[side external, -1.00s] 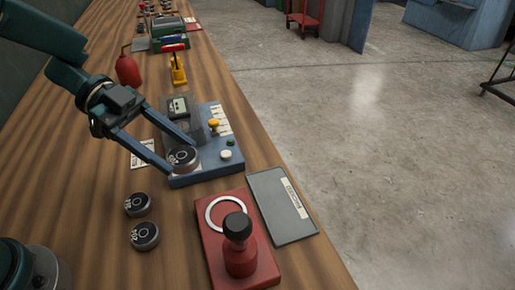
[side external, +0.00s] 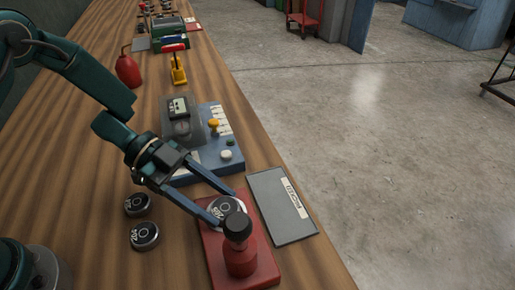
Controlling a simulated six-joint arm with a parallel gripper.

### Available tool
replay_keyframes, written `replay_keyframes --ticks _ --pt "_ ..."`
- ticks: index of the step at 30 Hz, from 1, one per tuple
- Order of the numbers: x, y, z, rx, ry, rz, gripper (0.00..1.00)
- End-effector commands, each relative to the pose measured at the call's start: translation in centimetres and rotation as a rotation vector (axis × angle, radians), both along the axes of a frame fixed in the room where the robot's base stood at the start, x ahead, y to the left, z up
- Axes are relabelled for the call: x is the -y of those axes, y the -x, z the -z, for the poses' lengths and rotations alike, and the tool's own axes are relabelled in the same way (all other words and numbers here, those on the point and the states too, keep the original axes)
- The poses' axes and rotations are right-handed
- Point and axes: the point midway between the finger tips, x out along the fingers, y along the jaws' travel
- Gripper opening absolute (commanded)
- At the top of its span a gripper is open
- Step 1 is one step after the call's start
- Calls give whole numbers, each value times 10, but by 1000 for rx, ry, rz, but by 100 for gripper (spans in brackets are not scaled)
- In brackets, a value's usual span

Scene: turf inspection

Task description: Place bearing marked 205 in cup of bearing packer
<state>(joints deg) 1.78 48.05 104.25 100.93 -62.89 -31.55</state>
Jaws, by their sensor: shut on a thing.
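My gripper (side external: 223,208) is shut on a dark round bearing (side external: 225,205) with a pale marking too small to read surely. The bearing is at the ring-shaped cup of the red bearing packer (side external: 262,262), behind its black-knobbed red post. The bearing and fingers cover most of the cup's pale ring. I cannot tell whether the bearing rests in the cup or is just above it. Two other marked bearings lie on the wooden bench to the left, one farther back (side external: 137,204) and one nearer (side external: 144,235).
A blue instrument (side external: 218,160) with a dial and knobs stands behind the packer. A grey labelled plate (side external: 283,210) lies to the packer's right near the bench edge. A red bottle (side external: 128,70) and a yellow clamp (side external: 178,72) stand farther back.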

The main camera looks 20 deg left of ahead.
Motion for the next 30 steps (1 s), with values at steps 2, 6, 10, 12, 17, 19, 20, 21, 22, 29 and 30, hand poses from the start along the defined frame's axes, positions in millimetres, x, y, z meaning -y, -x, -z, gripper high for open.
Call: replay_keyframes --ticks 2,6,10,12,17,19,20,21,22,29,30 --pt "0 0 -1 1 1 0 0" --pt "0 0 1 0 1 0 0" --pt "0 0 2 0 0 0 88" --pt "0 0 2 0 0 -1 91" --pt "0 -1 2 2 -1 -1 91" --pt "0 -1 -1 4 -1 -1 91" --pt "-2 -2 -2 5 0 -3 91" --pt "-7 -2 -5 6 0 -5 91" --pt "-10 -2 -7 7 1 -6 91" --pt "-52 0 -29 7 1 -7 91" --pt "-60 0 -33 7 0 -8 91"
